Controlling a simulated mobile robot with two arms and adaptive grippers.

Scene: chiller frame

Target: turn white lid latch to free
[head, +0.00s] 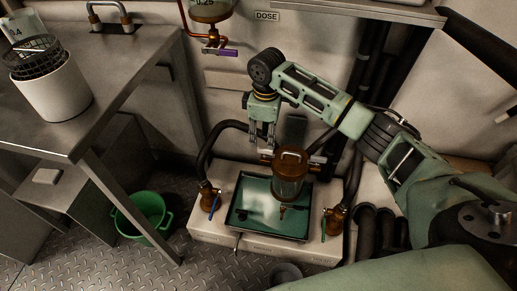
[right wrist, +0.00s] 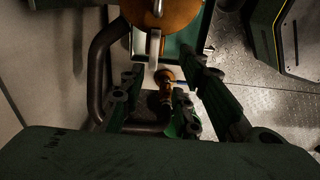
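A clear vessel (head: 288,188) with a round copper-brown lid (head: 291,155) stands over a teal tray. In the right wrist view the lid (right wrist: 183,12) is at the top, cut off by the frame. A small pale latch (right wrist: 154,48) sticks out from its near edge. My right gripper (head: 263,147) points down just behind and left of the lid in the head view. Its fingers are apart in the right wrist view (right wrist: 160,75), with the latch's tip between and beyond them. I cannot tell whether a finger touches it. My left gripper is not in view.
The teal tray (head: 241,229) sits in a white base with brass valves (head: 208,196) and dark hoses on both sides. A steel bench (head: 110,75) with a white pot (head: 55,92) stands at left. A green bucket (head: 143,216) is on the floor.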

